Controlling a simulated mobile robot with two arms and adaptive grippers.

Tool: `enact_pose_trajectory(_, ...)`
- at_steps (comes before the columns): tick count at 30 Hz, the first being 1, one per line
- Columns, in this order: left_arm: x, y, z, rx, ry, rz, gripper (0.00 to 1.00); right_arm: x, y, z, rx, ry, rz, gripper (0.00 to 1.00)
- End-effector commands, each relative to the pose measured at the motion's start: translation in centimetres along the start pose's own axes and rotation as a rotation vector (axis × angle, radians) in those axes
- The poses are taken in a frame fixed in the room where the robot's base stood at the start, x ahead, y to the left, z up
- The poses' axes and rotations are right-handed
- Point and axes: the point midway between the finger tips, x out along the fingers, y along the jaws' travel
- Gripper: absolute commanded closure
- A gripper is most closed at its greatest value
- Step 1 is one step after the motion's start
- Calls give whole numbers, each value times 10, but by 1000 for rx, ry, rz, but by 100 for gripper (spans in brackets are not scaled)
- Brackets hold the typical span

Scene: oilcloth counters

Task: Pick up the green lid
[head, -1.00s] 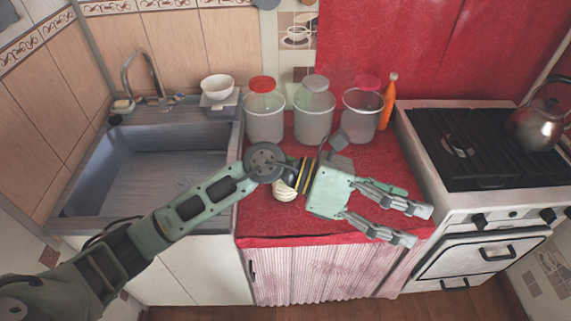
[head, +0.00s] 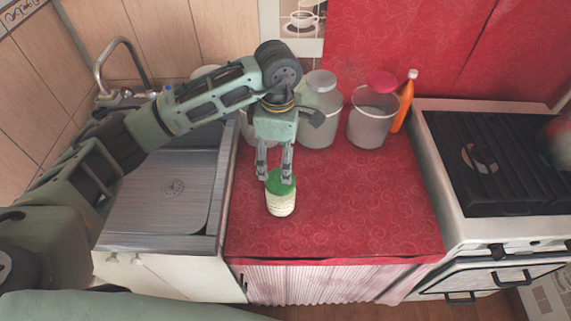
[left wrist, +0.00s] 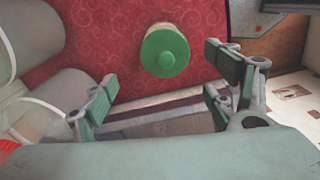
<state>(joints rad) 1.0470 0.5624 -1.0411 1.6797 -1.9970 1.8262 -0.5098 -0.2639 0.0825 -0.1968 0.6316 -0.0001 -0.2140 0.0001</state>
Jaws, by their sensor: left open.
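The green lid (head: 279,182) sits on top of a small cream ribbed jar (head: 281,204) on the red counter. In the left wrist view the lid (left wrist: 165,51) is a round green disc with a raised centre, seen from above, beyond the fingertips. My left gripper (head: 275,178) points down over the counter, just behind and above the lid in the head view. In the left wrist view its fingers (left wrist: 165,78) are spread apart with nothing between them. Whether a fingertip touches the lid cannot be told. My right gripper does not show.
Clear canisters, one with a grey lid (head: 320,108) and one with a red lid (head: 374,117), stand at the back beside an orange bottle (head: 405,101). The sink (head: 160,190) is left, the stove (head: 490,160) right. The red counter (head: 365,200) is clear to the right.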

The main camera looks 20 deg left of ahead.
Motion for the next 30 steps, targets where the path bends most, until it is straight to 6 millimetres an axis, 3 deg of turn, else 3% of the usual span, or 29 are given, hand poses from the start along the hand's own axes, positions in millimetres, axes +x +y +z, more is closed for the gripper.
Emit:
enact_pose_trajectory(9,34,0,3,0,1,-8,21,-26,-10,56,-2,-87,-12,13)
enact_pose_trajectory(11,43,1,4,-1,0,-8,21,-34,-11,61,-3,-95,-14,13)
enact_pose_trajectory(14,60,2,5,-1,0,-7,21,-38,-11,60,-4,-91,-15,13)
enact_pose_trajectory(22,74,3,5,1,-1,-1,21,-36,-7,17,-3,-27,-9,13)
enact_pose_trajectory(25,74,3,5,1,-2,-1,21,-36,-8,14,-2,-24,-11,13)
enact_pose_trajectory(30,74,3,5,1,-1,-1,36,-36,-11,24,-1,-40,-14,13)
